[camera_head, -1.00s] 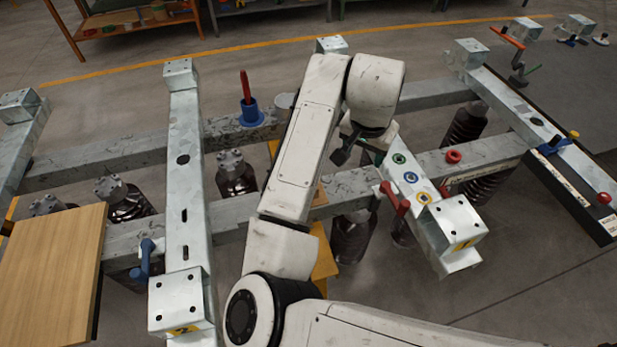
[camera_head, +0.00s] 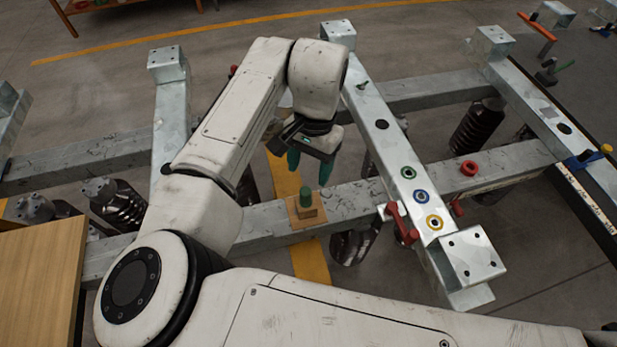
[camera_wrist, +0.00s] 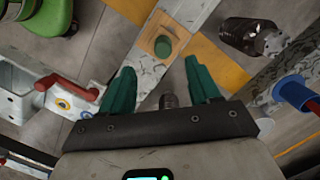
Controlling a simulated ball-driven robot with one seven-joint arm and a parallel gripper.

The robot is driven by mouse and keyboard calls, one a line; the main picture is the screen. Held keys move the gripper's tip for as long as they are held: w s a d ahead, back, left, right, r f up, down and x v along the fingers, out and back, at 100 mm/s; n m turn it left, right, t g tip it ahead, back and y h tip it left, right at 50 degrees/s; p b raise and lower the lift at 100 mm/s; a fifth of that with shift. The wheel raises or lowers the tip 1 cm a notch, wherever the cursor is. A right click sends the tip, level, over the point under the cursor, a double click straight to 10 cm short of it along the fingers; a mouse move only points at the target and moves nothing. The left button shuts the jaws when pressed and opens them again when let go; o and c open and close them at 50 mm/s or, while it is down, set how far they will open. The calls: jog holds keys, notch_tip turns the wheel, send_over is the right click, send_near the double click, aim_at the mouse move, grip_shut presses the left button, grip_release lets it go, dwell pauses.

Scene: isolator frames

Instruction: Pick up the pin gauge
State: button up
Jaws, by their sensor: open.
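A short green cylinder (camera_head: 305,196) stands upright in a square wooden block (camera_head: 307,211) on a grey crossbeam. It is the likely pin gauge, though only its top part shows. In the wrist view the green cylinder (camera_wrist: 163,46) and its wooden block (camera_wrist: 165,36) lie beyond the fingertips, roughly between their lines. My gripper (camera_head: 310,172) has green fingers and is open and empty, above and behind the block in the head view. The wrist view shows the open fingers (camera_wrist: 160,75) apart from the cylinder.
A galvanized beam (camera_head: 381,124) with coloured rings and a red handle (camera_head: 402,224) stands right of the block. A red ring (camera_head: 469,168) lies farther right on the crossbeam. A blue holder (camera_wrist: 296,92) with a red part is at the wrist view's right. Dark ribbed insulators (camera_head: 478,127) hang below.

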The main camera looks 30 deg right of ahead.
aim_at(305, 190)
jog(key=shift+w+f, duration=0.15)
jog(key=shift+f, duration=0.1)
jog(key=f, duration=0.5)
jog(key=shift+a, duration=0.2)
jog(key=shift+s+a+f, duration=0.1)
jog(key=shift+a+f, duration=0.05)
jog(key=shift+f, duration=0.7)
jog(key=shift+s+a+f, duration=0.1)
jog(key=shift+f, duration=0.75)
jog(key=shift+s+a+f, duration=0.1)
jog(key=shift+a+f, duration=0.05)
jog(key=shift+f, duration=0.7)
jog(key=shift+c, duration=0.2)
jog(key=c, duration=1.1)
